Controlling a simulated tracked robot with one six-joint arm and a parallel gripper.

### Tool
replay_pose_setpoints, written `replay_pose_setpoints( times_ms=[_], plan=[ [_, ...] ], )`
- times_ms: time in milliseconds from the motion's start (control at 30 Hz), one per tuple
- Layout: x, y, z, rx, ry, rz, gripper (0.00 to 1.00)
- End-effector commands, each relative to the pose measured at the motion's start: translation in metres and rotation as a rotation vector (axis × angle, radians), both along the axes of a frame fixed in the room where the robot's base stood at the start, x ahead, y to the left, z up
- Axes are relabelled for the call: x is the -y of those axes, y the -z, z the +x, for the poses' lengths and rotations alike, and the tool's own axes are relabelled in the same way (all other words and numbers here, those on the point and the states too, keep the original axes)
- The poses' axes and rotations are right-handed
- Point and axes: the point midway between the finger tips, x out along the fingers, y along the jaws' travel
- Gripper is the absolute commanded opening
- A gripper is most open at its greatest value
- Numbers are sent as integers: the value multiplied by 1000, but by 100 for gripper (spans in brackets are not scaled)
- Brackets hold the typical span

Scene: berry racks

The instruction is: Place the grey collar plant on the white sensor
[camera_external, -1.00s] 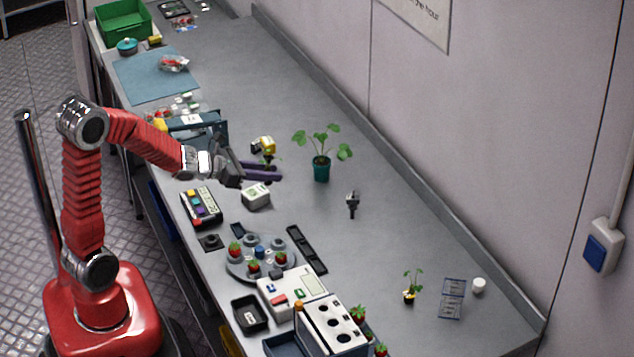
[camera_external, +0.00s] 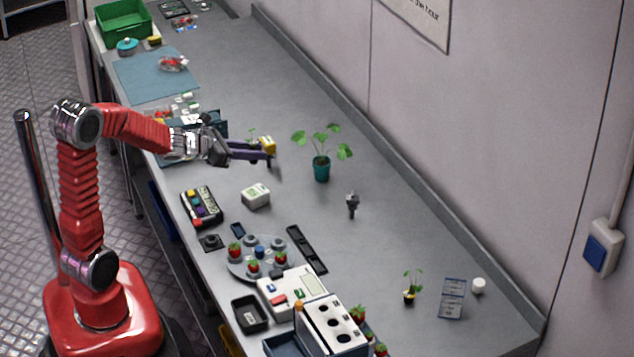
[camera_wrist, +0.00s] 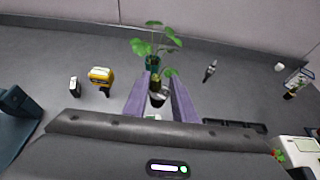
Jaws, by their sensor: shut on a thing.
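My gripper (camera_external: 252,152) has purple fingers and hangs above the bench. It is shut on a small plant in a dark pot with a pale grey collar (camera_wrist: 157,96), held between the fingertips in the wrist view.
A yellow tool (camera_wrist: 101,78) stands close to the fingertips. A leafy plant in a teal pot (camera_external: 321,170) stands beyond the gripper. A small dark upright item (camera_external: 352,203), a keypad (camera_external: 201,206) and a round grey tray (camera_external: 240,268) stand around.

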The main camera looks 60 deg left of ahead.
Motion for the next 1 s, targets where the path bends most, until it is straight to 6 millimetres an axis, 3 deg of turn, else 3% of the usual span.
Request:
replay_pose_setpoints(
  times_ms=[167,500,1000],
  plan=[
    [0,8,0,-2,1,-4,3],
    [0,54,0,-3,0,-2,3],
    [0,64,0,-1,1,-2,3]
  ],
)
